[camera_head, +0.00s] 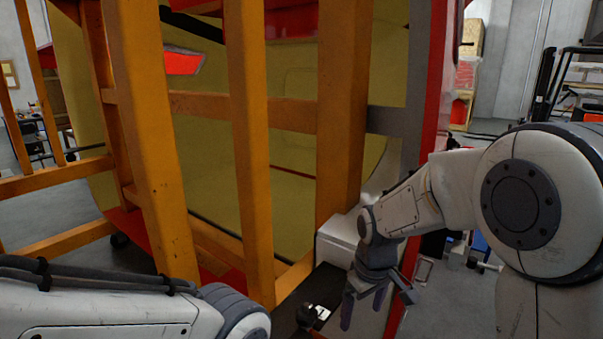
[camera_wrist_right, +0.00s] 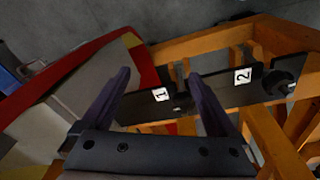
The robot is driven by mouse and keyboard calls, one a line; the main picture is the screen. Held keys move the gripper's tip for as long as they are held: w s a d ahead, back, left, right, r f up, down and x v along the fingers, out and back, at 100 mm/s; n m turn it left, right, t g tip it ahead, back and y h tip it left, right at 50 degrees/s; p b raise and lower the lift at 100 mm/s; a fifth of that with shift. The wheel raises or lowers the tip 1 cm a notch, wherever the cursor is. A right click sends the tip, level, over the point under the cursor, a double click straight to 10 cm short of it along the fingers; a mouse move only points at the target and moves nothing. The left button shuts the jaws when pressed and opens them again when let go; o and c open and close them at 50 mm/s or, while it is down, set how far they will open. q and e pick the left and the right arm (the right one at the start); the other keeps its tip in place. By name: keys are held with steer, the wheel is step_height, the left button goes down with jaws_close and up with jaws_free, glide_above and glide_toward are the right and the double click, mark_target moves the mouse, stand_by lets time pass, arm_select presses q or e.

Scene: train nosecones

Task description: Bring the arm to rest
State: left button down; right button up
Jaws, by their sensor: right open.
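My right arm (camera_head: 440,195) reaches in from the right. Its gripper (camera_head: 366,309) hangs with the fingers pointing down, open, with nothing between them, close to the orange frame's lower right corner. In the right wrist view the same gripper (camera_wrist_right: 158,73) shows two dark fingers spread apart. Beyond them lies a dark plate (camera_wrist_right: 215,93) with white labels marked 1 and 2 and a black knob (camera_wrist_right: 277,84). I cannot tell how far the fingertips are from the plate. My left arm shows at the lower left, but its gripper is out of view.
An orange frame (camera_head: 247,150) stands directly ahead, with a large yellow-green nosecone shell (camera_head: 205,140) behind its posts. A red edge (camera_head: 429,110) runs down beside it. A white box (camera_head: 337,238) sits by the gripper. Shelving and a cart stand at the back right.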

steer(key=s+d+f+m+t, duration=0.1)
steer(key=s+d+f+m, duration=0.15)
steer(key=s, duration=0.25)
steer(key=s+d+f+m, duration=0.1)
steer(key=s+d+m, duration=0.3)
steer(key=s, duration=0.2)
steer(key=s+a+r+n+g, duration=0.1)
steer(key=s+a+r+n, duration=0.2)
steer(key=s+a, duration=0.3)
steer(key=s+a+r+n+g, duration=0.1)
steer(key=s+a+r+n, duration=0.1)
steer(key=s+a+n, duration=0.3)
steer(key=s+a, duration=0.2)
steer(key=a, duration=0.1)
steer(key=shift+a+r+g+y, duration=0.15)
steer(key=shift+r+g+y, duration=0.15)
steer(key=shift+r+y, duration=0.1)
